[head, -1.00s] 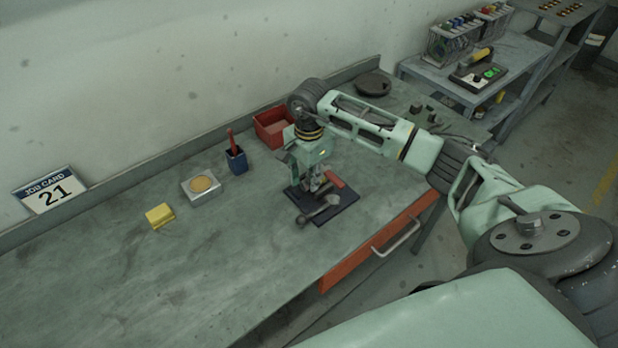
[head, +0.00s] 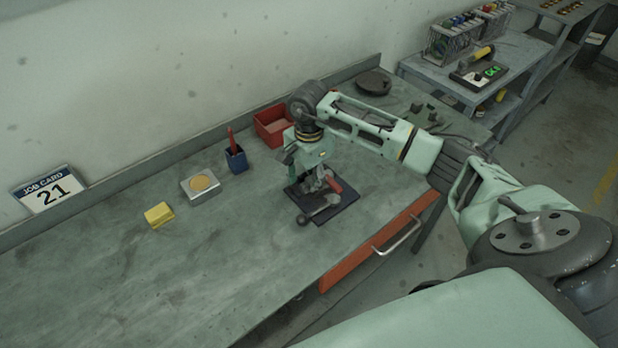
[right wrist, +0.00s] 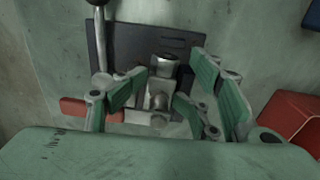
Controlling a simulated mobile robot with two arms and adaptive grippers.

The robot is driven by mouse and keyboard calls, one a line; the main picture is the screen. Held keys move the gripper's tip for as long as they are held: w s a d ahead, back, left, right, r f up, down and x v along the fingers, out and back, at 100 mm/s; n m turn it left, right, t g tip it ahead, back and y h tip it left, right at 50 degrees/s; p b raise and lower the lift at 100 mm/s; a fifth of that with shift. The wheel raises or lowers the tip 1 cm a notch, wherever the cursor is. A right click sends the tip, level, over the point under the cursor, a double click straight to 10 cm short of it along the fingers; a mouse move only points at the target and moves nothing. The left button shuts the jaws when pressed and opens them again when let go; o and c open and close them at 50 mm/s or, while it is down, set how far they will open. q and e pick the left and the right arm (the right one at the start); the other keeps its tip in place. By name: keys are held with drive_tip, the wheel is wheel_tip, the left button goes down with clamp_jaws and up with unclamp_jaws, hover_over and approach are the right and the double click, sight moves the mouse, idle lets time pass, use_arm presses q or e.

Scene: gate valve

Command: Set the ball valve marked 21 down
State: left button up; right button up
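The metal ball valve (right wrist: 160,95) is on the dark mat (right wrist: 128,43) on the workbench, between my right gripper's fingers. A red bar, which looks like its handle (right wrist: 88,108), sticks out to the left in the right wrist view and also shows in the head view (head: 335,185). I can read no number on the valve. My right gripper (right wrist: 168,72) points down over the mat. Its fingers look spread, with a small gap beside the valve. In the head view the right gripper (head: 314,180) hides part of the valve. My left gripper is out of view.
A grey rod with a ball knob (head: 303,219) lies at the mat's front. A red bin (head: 272,126), blue pen cup (head: 236,159), round-topped box (head: 201,186) and yellow block (head: 159,215) stand behind and left. A job card (head: 48,190) reads 21. The left bench is clear.

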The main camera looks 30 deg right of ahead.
sight(310, 182)
drive_tip(key=shift+r+p, duration=0.45)
drive_tip(key=shift+p, duration=0.15)
wheel_tip(310, 182, up, 12)
drive_tip(key=b, duration=0.4)
drive_tip(key=shift+r, duration=0.25)
drive_tip(key=shift+d, duration=0.1)
